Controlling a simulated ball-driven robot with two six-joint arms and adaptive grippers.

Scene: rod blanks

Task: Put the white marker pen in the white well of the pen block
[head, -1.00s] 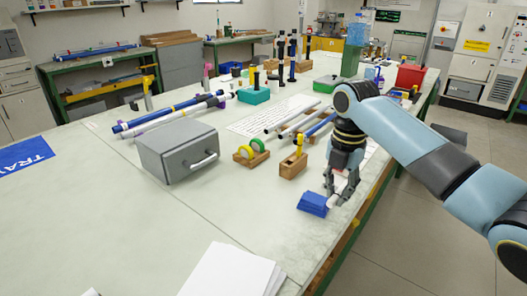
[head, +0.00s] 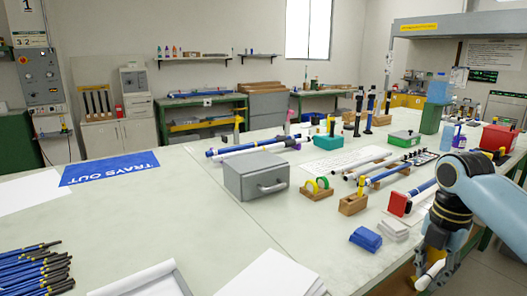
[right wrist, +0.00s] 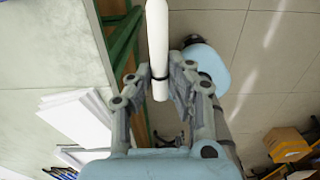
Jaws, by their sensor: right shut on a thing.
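My right gripper (head: 432,262) is at the lower right of the head view, beyond the table's near right edge. It is shut on the white marker pen (right wrist: 158,45). In the right wrist view the pen sticks out lengthwise from between the fingertips (right wrist: 160,80), with a dark band near the grip. In the head view the white pen (head: 432,273) slants at the fingers. A small wooden block (head: 350,208) with a yellow and black item stands on the table, up and left of the gripper. I cannot tell whether it is the pen block; no white well is discernible. My left gripper is out of view.
A blue stack (head: 366,240), a white stack (head: 394,229) and a red item (head: 399,204) lie near the gripper. A grey drawer box (head: 254,174) and tape rolls on a wooden holder (head: 316,194) stand behind. The table's left middle (head: 180,220) is clear.

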